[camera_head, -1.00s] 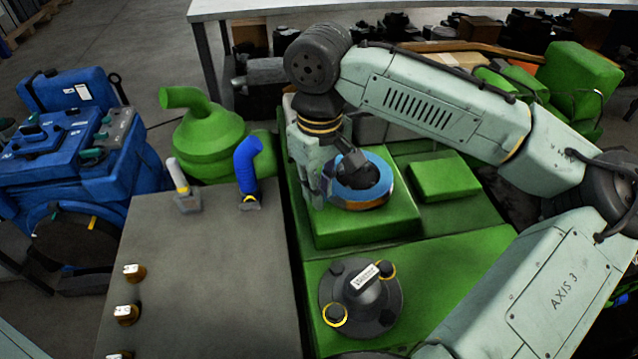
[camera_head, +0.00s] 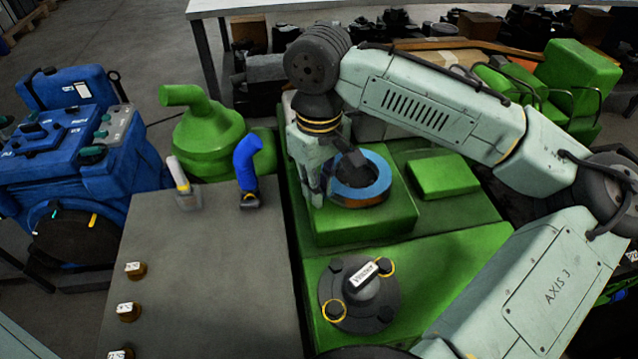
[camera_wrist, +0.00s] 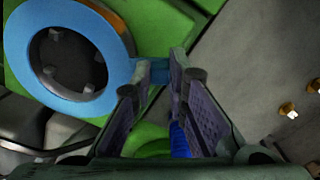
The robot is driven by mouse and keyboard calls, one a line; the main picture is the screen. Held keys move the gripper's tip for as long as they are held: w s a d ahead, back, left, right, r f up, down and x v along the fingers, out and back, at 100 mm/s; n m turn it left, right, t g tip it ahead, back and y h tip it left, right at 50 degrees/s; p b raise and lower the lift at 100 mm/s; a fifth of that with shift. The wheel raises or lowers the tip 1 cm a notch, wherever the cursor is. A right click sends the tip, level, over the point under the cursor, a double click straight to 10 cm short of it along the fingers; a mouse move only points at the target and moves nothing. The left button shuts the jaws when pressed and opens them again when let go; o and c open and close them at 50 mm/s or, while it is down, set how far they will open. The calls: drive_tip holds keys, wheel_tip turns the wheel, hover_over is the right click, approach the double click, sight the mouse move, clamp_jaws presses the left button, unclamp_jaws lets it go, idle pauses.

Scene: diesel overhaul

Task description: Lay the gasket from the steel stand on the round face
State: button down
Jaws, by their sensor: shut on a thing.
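The gasket (camera_head: 376,172) is a flat blue ring with a side tab. My gripper (camera_head: 316,196) is shut on that tab, at the ring's left side. The wrist view shows the gasket (camera_wrist: 100,103) at upper left, with its tab between the fingertips (camera_wrist: 160,73). A brown round rim (camera_head: 362,204) shows just under the ring, on a raised green block (camera_head: 370,230). Through the ring I see a dark round area with several studs (camera_wrist: 68,72). I cannot tell whether the ring touches the rim. Part of my gripper hides the ring's far left.
A dark round flange (camera_head: 345,312) with a labelled top stands on the green housing in front. A grey bench top (camera_head: 215,270) with brass knobs is at left.

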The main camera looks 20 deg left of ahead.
drive_tip(key=shift+f+b, duration=0.45)
drive_tip(key=shift+f, duration=0.5)
idle(0.5)
drive_tip(key=c, duration=1.5)
unclamp_jaws()
drive_tip(key=shift+r, duration=0.1)
wheel_tip(320, 180, up, 12)
